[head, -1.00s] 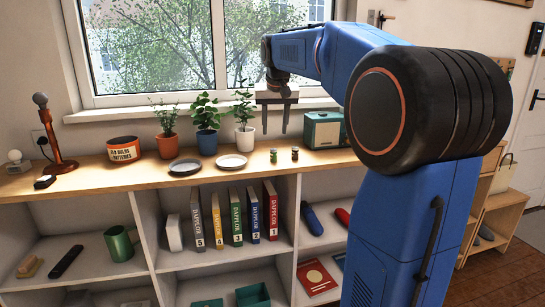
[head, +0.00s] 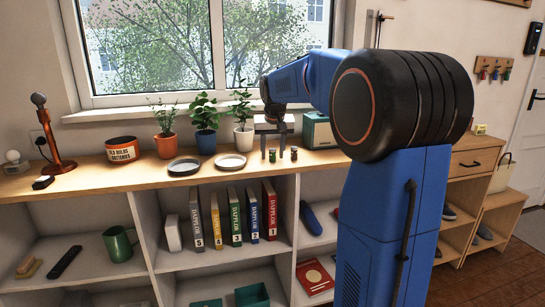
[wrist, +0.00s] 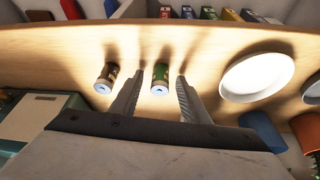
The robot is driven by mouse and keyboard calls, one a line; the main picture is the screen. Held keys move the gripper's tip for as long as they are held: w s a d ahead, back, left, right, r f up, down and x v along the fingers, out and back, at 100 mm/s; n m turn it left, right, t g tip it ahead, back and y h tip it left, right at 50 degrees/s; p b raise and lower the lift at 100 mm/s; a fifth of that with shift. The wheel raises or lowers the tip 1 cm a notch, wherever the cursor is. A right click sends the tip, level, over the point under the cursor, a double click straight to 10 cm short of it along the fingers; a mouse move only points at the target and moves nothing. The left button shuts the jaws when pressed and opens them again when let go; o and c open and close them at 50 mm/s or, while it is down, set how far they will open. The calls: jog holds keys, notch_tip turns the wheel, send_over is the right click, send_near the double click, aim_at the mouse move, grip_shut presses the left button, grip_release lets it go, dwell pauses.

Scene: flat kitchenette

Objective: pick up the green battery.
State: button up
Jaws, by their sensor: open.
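The green battery (head: 272,157) stands upright on the wooden shelf top, to the right of the two small plates. In the wrist view the green battery (wrist: 160,78) shows between my two fingers, with a gap on each side. My gripper (head: 274,149) is open and empty, pointing down just above and around the battery's position. It also shows in the wrist view (wrist: 160,86). A second, brownish-dark battery (head: 294,154) stands close by on the right, outside the fingers; in the wrist view it (wrist: 106,77) is left of the left finger.
Potted plants, including a white pot (head: 244,138), stand behind near the window. A teal radio (head: 319,131) is at the right. A bulbs-and-batteries tin (head: 122,149) stands farther left.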

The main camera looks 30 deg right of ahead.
jog(key=shift+w+f, duration=0.1)
jog(key=shift+f, duration=0.1)
jog(key=shift+c, duration=0.4)
grip_shut()
